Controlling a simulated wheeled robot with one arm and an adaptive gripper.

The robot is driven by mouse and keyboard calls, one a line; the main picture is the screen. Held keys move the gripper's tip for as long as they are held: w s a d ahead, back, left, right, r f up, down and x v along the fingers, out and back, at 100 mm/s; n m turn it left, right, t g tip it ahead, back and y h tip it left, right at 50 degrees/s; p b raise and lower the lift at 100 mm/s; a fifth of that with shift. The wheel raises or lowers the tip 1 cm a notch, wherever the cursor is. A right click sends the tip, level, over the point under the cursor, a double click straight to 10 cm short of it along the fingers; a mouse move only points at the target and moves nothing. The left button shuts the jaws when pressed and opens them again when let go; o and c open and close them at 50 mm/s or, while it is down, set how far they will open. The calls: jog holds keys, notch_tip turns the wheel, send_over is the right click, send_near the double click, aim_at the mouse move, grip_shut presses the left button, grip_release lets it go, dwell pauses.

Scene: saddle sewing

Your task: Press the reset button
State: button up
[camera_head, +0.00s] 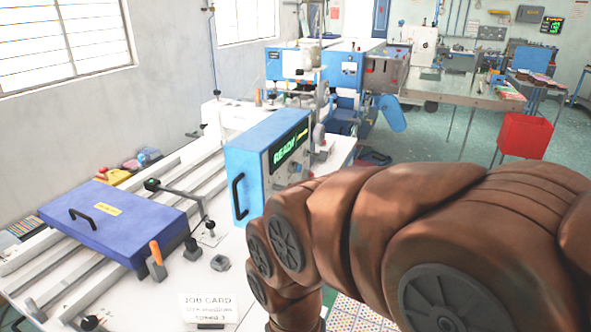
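A blue control box (243,168) stands on the white table, with a black handle on its near side. Its front panel carries a green-lit display (289,150) reading READY and small knobs or buttons below it, too small to tell apart. I cannot make out which one is the reset button. My brown arm crosses the right and lower middle of the view, in front of the table and close to the box's lower right in the picture. My gripper is not in view.
A purple-blue lidded case (110,222) lies left on rails. An orange-handled tool (156,260), a small grey block (220,263) and a job card (208,309) are on the near table. Blue machines (345,68) stand behind. A red bin (525,135) is at the right.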

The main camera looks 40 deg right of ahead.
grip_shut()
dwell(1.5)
